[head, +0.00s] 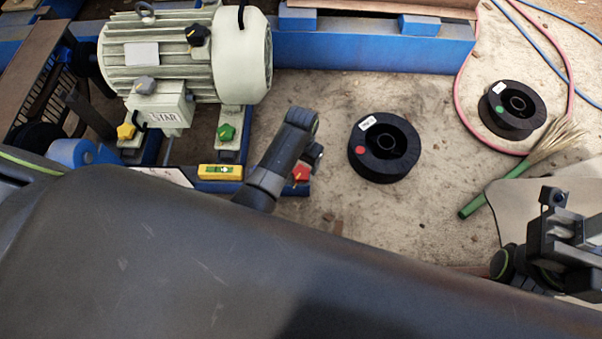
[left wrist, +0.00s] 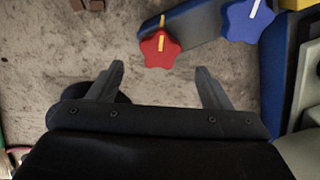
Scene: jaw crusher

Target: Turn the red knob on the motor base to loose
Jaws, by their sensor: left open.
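The red knob (head: 300,174) sits at the front right end of the blue motor base, partly hidden by my left arm in the head view. In the left wrist view the red star-shaped knob (left wrist: 158,52) shows whole, with a yellow line on top and an orange-yellow mark on the blue bar behind it. My left gripper (left wrist: 160,70) is open and empty; the knob is just beyond its fingertips, roughly centred between them. In the head view my left gripper (head: 313,157) is small and partly hidden. My right gripper (head: 570,235) is at the lower right, jaws unclear.
A blue knob (left wrist: 247,20) stands right of the red one. The pale motor (head: 180,55), a yellow knob (head: 126,131), a green knob (head: 226,132) and a yellow level (head: 220,171) are to the left. Black spools (head: 384,147) and a brush (head: 500,185) lie on the floor.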

